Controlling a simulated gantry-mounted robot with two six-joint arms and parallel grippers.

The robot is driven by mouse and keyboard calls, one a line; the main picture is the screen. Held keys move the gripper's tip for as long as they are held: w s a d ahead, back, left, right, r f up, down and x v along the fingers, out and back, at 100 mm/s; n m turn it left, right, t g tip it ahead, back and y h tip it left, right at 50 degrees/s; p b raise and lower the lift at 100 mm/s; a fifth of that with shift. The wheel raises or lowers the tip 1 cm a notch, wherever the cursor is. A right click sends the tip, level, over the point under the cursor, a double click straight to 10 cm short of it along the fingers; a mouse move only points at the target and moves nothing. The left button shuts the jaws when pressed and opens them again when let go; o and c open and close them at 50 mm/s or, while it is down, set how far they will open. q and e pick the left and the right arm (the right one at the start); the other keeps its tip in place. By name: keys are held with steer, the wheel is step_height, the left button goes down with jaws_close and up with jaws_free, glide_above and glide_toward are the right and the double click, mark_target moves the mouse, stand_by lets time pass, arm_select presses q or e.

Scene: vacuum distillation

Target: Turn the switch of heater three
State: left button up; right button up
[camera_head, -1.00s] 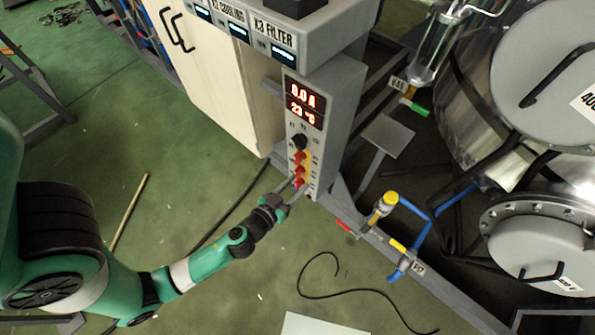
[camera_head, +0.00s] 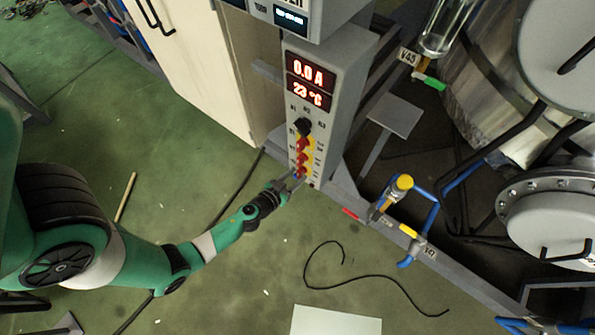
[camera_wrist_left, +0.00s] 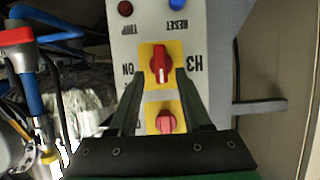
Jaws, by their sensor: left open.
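The heater three switch is a red knob on a yellow plate marked H3 (camera_wrist_left: 160,65), upside down in the left wrist view. In the head view it appears to be the lowest red knob (camera_head: 300,171) on the grey control panel (camera_head: 331,105). My left gripper (camera_wrist_left: 159,80) is open, with one dark finger on each side of the knob's line. Its fingertips reach about level with the knob's lower part; I cannot tell whether they touch. A second red knob (camera_wrist_left: 166,122) shows between the fingers. In the head view my left gripper (camera_head: 295,182) is at the panel's lower front. My right gripper is not in view.
A blue RESET button (camera_wrist_left: 178,5) and red TRIP lamp (camera_wrist_left: 125,8) sit beyond the switch. A black knob (camera_head: 303,127) is above the red ones. Yellow-capped valve piping (camera_head: 403,183) stands right of the panel. Open green floor (camera_head: 250,285) lies in front.

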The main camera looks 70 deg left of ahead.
arm_select(q)
steer(key=shift+w+a+f, duration=0.25)
steer(key=shift+w+a, duration=0.15)
steer(key=shift+w, duration=0.05)
jaws_close()
steer(key=shift+d, duration=0.1)
steer(key=shift+w+d+m+g+y, duration=0.1)
steer(key=shift+d+m+g+y, duration=0.05)
steer(key=shift+m+y, duration=0.35)
steer(key=shift+w+d+m+g+y, duration=0.15)
steer(key=shift+m+y, duration=0.25)
steer(key=shift+m, duration=0.2)
steer(key=shift+d+f+m+g+y, duration=0.15)
steer(key=shift+m+g+y, duration=0.15)
steer(key=shift+m+y, duration=0.7)
steer(key=shift+m, duration=0.3)
